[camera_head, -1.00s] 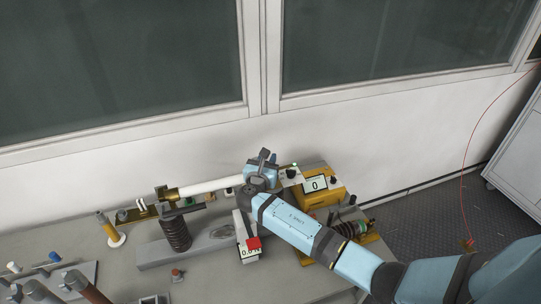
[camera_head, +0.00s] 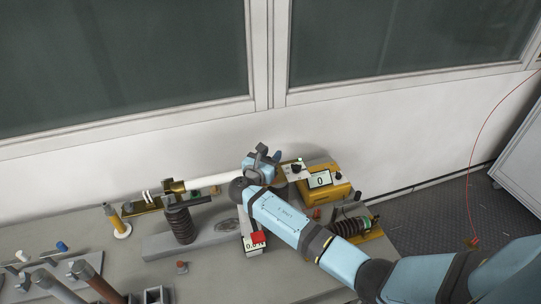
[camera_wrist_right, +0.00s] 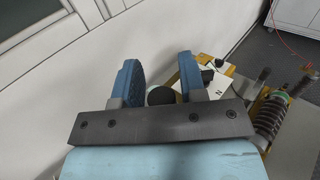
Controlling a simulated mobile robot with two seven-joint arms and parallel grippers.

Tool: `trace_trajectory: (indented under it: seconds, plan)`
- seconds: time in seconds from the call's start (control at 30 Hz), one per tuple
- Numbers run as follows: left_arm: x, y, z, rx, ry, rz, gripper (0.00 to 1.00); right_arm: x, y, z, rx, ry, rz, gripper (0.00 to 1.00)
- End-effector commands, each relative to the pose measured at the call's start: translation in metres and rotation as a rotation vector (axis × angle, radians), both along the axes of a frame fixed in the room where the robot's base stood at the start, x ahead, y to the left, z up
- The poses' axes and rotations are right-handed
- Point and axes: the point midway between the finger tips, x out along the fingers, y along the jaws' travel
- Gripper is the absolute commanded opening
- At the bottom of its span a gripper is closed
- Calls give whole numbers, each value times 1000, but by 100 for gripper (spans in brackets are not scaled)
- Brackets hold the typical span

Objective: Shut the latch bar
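A white tube (camera_head: 212,181) with a brass fitting (camera_head: 174,187) at its left end lies along the back of the bench. My right gripper (camera_head: 263,158) is at the tube's right end, beside the yellow tester (camera_head: 325,181). In the right wrist view, the two blue fingers of the right gripper (camera_wrist_right: 162,78) stand apart. A dark round piece (camera_wrist_right: 161,95) shows in the gap between them; I cannot tell if either finger touches it. I cannot clearly make out the latch bar; the gripper and arm cover part of this area. My left gripper is not in view.
A dark coil (camera_head: 180,222) stands on a grey block left of my right arm. A meter with a red part (camera_head: 258,238) is close beside the arm. A spring part (camera_head: 351,227) is at the right. Racked parts fill the front left. The wall is close behind.

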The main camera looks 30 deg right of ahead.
Motion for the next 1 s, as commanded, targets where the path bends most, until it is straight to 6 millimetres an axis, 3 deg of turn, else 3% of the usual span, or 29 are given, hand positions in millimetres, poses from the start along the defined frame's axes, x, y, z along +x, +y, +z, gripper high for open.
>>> trace_trajectory:
  seconds: [0.33,0.47,1.0]
  plan:
    - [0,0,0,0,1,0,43,-1,1,-1,1,1,1,50]
    - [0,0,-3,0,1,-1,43,-6,10,-2,1,1,2,50]
    - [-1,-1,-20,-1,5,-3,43,-68,100,-2,2,1,2,50]
